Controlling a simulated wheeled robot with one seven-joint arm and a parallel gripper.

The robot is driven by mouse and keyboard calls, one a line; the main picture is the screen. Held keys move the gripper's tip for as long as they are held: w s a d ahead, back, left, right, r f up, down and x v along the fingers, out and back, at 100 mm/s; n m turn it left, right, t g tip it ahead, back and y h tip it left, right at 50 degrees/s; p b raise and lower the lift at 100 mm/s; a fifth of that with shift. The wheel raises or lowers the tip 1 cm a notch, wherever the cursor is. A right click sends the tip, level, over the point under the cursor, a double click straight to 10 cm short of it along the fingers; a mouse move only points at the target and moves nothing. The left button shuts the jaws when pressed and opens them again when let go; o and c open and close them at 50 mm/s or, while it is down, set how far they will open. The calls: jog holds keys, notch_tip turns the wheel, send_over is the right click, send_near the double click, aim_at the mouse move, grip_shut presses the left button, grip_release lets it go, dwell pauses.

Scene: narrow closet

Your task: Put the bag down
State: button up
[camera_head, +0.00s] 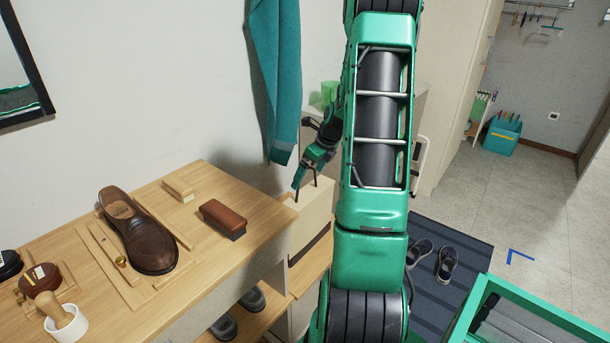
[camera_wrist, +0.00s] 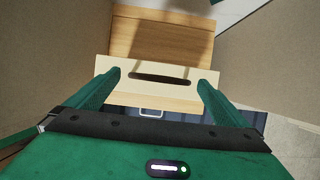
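My gripper (camera_head: 306,188) is at the end of my arm, left of the middle in the head view, close above a cream box-like piece (camera_head: 311,213) beside the wooden bench. In the wrist view my gripper (camera_wrist: 160,79) has its two green fingers wide apart. The cream piece (camera_wrist: 186,92) with a dark slot lies beyond and between the fingertips; I cannot tell whether they touch it.
A wooden bench (camera_head: 222,184) at left carries a brown shoe (camera_head: 140,235), a brush (camera_head: 223,217) and small pots. A teal cloth (camera_head: 272,75) hangs on the wall. Dark shoes (camera_head: 446,263) stand on a dark mat (camera_head: 470,252).

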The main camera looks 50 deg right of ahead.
jog(key=shift+r, duration=0.1)
jog(key=v, duration=1.1)
jog(key=s+a+r+n+g, duration=0.1)
jog(key=s+a+r+n, duration=0.1)
jog(key=s+a+n, duration=0.45)
jog(key=s+a+r+n+g, duration=0.2)
jog(key=s+a+r+n, duration=0.1)
jog(key=a+n, duration=0.65)
jog(key=s+a+f+n+g, duration=0.1)
jog(key=s+a+n, duration=0.9)
jog(key=s+n, duration=0.2)
jog(key=shift+s+f+n+g, duration=0.25)
jog(key=shift+s+n+g, duration=0.15)
jog(key=shift+s, duration=0.45)
jog(key=shift+a, duration=0.1)
